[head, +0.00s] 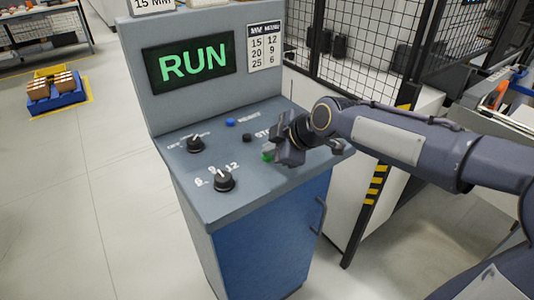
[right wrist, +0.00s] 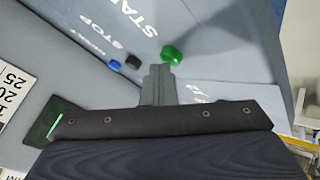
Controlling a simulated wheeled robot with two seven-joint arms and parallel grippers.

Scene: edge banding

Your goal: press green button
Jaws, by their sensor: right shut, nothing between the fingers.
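The green button (head: 267,156) is on the sloped grey panel of the control console, partly hidden by my right gripper in the head view. In the right wrist view the green button (right wrist: 172,54) stands out from the panel near the START lettering. My right gripper (head: 281,157) is over the panel, right at the button. Its shut, empty fingers (right wrist: 158,72) overlap the near edge of the button in the right wrist view; I cannot tell whether they touch it. The console screen (head: 190,62) reads RUN in green. My left gripper is not in view.
A blue button (head: 230,121) and a black button (head: 247,137) sit farther left on the panel. Two black knobs, an upper one (head: 195,144) and a lower one (head: 223,181), are at its left. A mesh fence (head: 360,50) stands behind the console to the right.

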